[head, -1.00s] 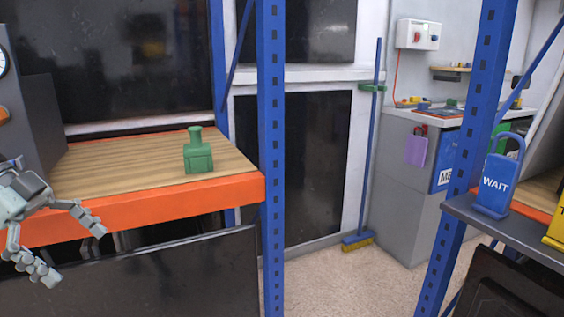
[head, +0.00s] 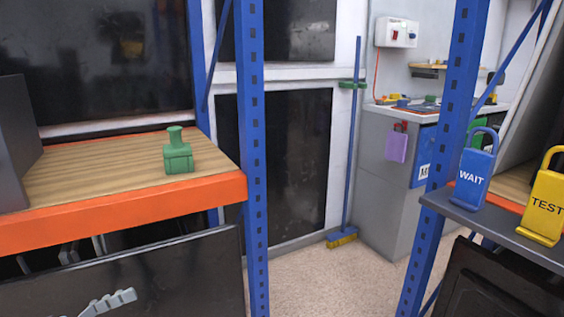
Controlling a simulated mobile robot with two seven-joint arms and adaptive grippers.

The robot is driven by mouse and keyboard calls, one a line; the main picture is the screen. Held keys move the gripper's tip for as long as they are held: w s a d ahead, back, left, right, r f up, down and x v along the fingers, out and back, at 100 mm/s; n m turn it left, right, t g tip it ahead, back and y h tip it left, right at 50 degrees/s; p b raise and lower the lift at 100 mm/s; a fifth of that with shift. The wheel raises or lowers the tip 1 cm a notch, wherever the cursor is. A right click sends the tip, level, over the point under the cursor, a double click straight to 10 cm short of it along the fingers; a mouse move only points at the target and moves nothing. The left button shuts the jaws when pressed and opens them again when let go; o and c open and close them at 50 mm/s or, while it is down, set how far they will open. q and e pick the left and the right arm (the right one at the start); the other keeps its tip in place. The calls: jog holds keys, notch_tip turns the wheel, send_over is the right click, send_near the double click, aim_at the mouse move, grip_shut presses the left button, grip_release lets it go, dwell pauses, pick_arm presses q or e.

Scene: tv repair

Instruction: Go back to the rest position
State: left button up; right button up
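Only part of my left gripper (head: 108,302) shows, low at the bottom left edge of the head view, in front of a dark TV panel (head: 170,275). One grey finger is visible and the rest is cut off by the frame, so I cannot tell if it is open or shut. I see nothing held in the visible part. My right gripper is not in view. A green bottle-shaped object (head: 178,157) stands upright on the wooden shelf (head: 90,175), well above and apart from the finger.
Blue rack posts (head: 250,150) with an orange shelf beam (head: 120,213) stand near. A blue WAIT tag (head: 473,180) and a yellow TEST tag (head: 543,207) stand on a grey ledge (head: 490,228) at right. A broom (head: 342,238) leans behind. Carpet between the posts is clear.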

pick_arm(q)
jog(key=w+a+f+n+t+y, duration=0.4)
jog(key=w+a+n+t+y, duration=0.25)
jog(key=w+t+y, duration=0.35)
jog(key=s+a+f+n+g+y, duration=0.1)
jog(key=s+a+f+g+y, duration=0.3)
jog(key=f, duration=0.4)
jog(key=s+a+f+g+y, duration=0.2)
jog(key=a+f+g+y, duration=0.25)
jog(key=f+y, duration=0.25)
jog(key=s+f+m+g+y, duration=0.1)
jog(key=s+f+m+g, duration=0.1)
jog(key=s+f+g, duration=0.85)
jog(key=s+d+f+n+t+h, duration=0.1)
jog(key=s+d+f, duration=0.1)
jog(key=d, duration=0.6)
jog(key=s+d+f+n+t+h, duration=0.1)
jog(key=s+d, duration=0.3)
jog(key=d, duration=0.4)
jog(key=shift+s+d+f+h, duration=0.15)
jog(key=shift+s+f+h, duration=0.3)
jog(key=shift+h, duration=0.25)
jog(key=shift+w+n, duration=0.1)
jog(key=shift+n, duration=0.15)
jog(key=shift+c, duration=0.2)
